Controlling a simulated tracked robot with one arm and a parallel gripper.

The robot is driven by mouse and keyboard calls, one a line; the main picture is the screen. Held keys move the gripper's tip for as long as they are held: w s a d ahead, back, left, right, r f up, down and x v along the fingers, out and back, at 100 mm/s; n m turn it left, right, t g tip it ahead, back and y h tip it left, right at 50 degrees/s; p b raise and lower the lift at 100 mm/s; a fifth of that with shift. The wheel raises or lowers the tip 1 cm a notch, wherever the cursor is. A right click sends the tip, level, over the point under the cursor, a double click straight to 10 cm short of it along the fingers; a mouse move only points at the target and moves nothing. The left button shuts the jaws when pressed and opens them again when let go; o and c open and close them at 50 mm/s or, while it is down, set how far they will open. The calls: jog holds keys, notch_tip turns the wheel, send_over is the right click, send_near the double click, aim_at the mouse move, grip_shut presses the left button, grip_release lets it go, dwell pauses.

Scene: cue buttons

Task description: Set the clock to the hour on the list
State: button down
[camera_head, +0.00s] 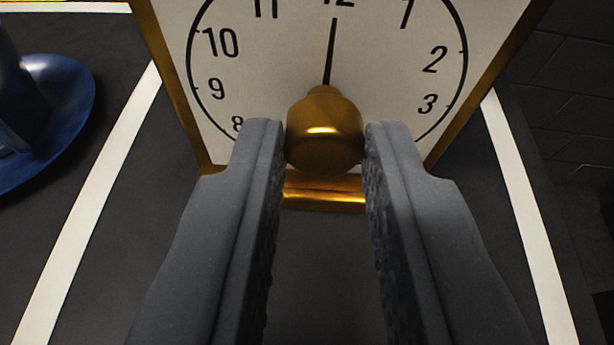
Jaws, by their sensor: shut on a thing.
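The clock (270,90) has a white face, a gold frame and black numerals, and fills the top middle of the view. Its top edge is cut off. One black hand (331,50) shows, pointing up at the 12. A round gold knob (325,130) sits at the middle of the face. My gripper (325,140) is shut on the knob, with one grey finger on each side of it. The knob and fingers hide the lower numerals. The list is not in view.
A shiny blue object with a wide curved rim (70,100) stands at the left. White stripes (95,205) run along the dark surface on both sides of the clock. Dark tiles or blocks (570,60) show at the right.

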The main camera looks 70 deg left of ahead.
jog(key=shift+w+d+r+m+g+p, duration=0.15)
jog(key=shift+m+g+p, duration=0.15)
jog(key=shift+m+p, duration=0.25)
jog(key=shift+f+m+g+y, duration=0.25)
jog(key=shift+m+g+y, duration=0.15)
jog(key=shift+m, duration=0.35)
jog(key=shift+w+f+m+g+y+b, duration=0.1)
jog(key=shift+m+g+y+b, duration=0.25)
jog(key=shift+m+b, duration=0.4)
jog(key=shift+w+m+g+y+b, duration=0.1)
jog(key=shift+m+g+y+b, duration=0.25)
jog(key=shift+m, duration=0.6)
jog(key=c, duration=1.3)
grip_release()
